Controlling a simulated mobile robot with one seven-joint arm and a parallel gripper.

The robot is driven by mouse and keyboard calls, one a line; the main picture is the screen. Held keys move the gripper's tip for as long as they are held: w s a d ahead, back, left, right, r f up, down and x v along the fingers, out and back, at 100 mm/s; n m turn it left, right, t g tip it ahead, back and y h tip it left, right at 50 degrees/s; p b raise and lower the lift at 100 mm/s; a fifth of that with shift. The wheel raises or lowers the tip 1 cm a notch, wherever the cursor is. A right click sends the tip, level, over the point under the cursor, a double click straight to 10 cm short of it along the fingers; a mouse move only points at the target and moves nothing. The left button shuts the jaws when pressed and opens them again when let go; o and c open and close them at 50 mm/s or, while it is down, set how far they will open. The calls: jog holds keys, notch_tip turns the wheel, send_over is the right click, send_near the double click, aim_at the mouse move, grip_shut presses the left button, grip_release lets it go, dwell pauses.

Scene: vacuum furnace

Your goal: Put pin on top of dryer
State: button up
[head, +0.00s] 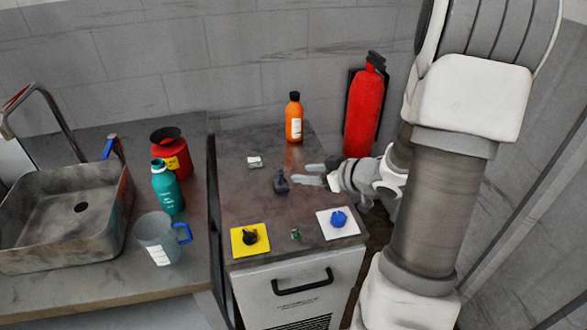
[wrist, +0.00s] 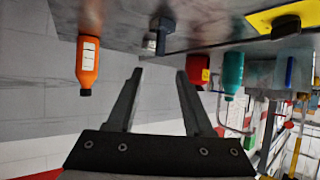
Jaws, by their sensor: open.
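A small dark grey upright piece (head: 281,182), which may be the pin, stands on the grey-brown top of a white-fronted cabinet (head: 235,200), which may be the dryer. I cannot confirm either name. My gripper (head: 310,174) is open and empty, low over the cabinet top just right of the dark piece, its fingers pointing left towards it. In the wrist view, which looks upside down, the open fingers (wrist: 160,72) have the dark piece (wrist: 162,36) ahead of and between their tips, apart from both.
On the cabinet top are an orange bottle (head: 294,120), a small white block (head: 255,162), a yellow plate with black knob (head: 238,246) and a white plate with blue knob (head: 324,222). A red extinguisher (head: 363,115) stands behind. The left counter holds a teal bottle (head: 167,188) and jug (head: 155,240).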

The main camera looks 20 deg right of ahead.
jog(key=shift+v, duration=1.5)
